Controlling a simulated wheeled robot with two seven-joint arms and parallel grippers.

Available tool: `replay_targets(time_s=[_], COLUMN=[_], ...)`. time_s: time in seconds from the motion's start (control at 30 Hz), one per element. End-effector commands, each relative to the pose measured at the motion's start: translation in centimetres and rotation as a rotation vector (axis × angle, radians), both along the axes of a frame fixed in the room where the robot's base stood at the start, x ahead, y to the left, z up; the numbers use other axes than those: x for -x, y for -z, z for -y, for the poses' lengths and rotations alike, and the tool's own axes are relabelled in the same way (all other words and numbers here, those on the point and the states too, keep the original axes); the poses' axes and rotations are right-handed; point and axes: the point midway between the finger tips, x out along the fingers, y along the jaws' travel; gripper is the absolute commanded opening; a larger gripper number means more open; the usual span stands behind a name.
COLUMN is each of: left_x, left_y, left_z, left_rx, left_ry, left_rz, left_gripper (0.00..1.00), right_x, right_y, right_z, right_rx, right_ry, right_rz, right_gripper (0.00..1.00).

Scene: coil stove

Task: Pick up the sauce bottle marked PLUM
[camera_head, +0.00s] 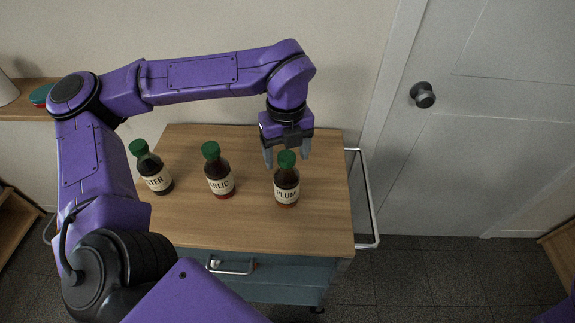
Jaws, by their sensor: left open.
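The sauce bottle marked PLUM (286,187) stands upright on the right part of the wooden cabinet top (230,228). It has a green cap and a pale label. My left gripper (287,155) is open, with its fingers pointing down at the height of the PLUM bottle's cap in the picture. One finger shows on each side of the cap; whether they surround it or are behind it I cannot tell. My right gripper is not in view.
A bottle whose label reads like GARLIC (219,173) stands left of PLUM. A bottle with a label ending in STER (152,171) stands farther left, near my left arm. A metal rail (365,200) edges the cabinet's right side. The front of the top is clear.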

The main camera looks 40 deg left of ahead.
Motion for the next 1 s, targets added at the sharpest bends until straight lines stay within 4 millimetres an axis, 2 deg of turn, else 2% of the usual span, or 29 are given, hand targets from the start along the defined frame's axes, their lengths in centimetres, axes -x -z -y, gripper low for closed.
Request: replay_targets(time_s=[0.13, 0.37, 0.6, 1.0], left_x=[0.1, 0.1, 0.1, 0.0], left_y=[2.0, 2.4, 2.4, 2.0], left_z=[-0.1, -0.1, -0.1, -0.1], left_rx=[0.001, 0.001, 0.001, 0.000], left_ry=[-0.001, -0.003, -0.003, -0.003], left_rz=[-0.003, 0.000, 0.000, 0.002], left_gripper=[0.73, 0.73, 0.00, 0.00], right_x=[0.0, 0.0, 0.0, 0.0], right_y=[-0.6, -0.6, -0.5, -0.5], right_z=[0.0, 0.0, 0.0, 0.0], right_rx=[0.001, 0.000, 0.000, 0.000], right_ry=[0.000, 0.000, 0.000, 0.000], right_rz=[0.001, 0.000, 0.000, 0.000], right_gripper=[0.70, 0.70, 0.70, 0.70])
